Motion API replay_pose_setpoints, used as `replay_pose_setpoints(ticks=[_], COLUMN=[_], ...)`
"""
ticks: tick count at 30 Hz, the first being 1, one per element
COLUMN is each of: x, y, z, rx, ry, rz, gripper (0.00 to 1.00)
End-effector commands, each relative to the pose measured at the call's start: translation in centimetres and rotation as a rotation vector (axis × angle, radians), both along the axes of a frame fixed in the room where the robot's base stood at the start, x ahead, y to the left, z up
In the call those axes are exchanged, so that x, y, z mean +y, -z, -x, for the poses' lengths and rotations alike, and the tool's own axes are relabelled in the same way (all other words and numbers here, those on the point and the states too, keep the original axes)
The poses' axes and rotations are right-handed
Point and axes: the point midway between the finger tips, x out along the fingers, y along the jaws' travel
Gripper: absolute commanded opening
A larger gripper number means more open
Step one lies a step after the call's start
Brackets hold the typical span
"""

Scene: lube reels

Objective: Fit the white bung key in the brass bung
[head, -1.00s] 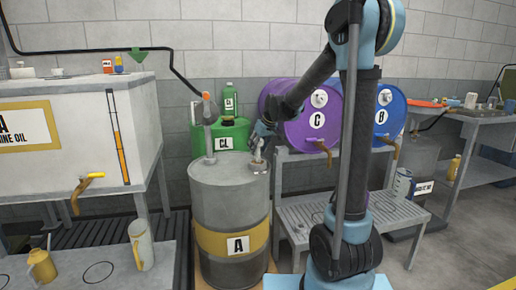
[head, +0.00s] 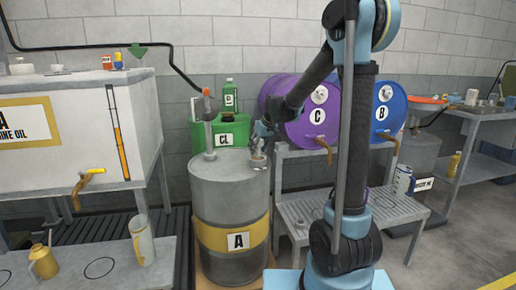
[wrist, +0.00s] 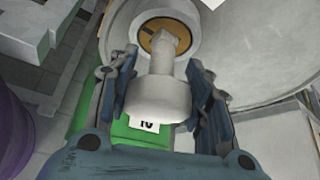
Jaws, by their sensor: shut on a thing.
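The white bung key (wrist: 162,92) is between the two fingers of my gripper (wrist: 155,100), which is shut on it.
A pump pipe (head: 209,135) stands on the drum's top left. The purple drum C (head: 303,113) and blue drum B (head: 390,110) lie to the right. A white tank (head: 60,165) is at left.

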Motion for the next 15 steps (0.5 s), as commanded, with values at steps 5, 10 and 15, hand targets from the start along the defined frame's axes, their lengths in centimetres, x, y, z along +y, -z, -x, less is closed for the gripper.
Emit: replay_pose_setpoints(ticks=[5, 10, 15], x=[0.01, 0.00, -0.01], y=[0.33, 0.42, 0.43], z=[-0.02, -0.01, 0.00], rx=[0.000, 0.000, 0.000], ry=[0.000, 0.000, 0.000], rz=[0.000, 0.000, 0.000], gripper=[0.19, 0.19, 0.54])
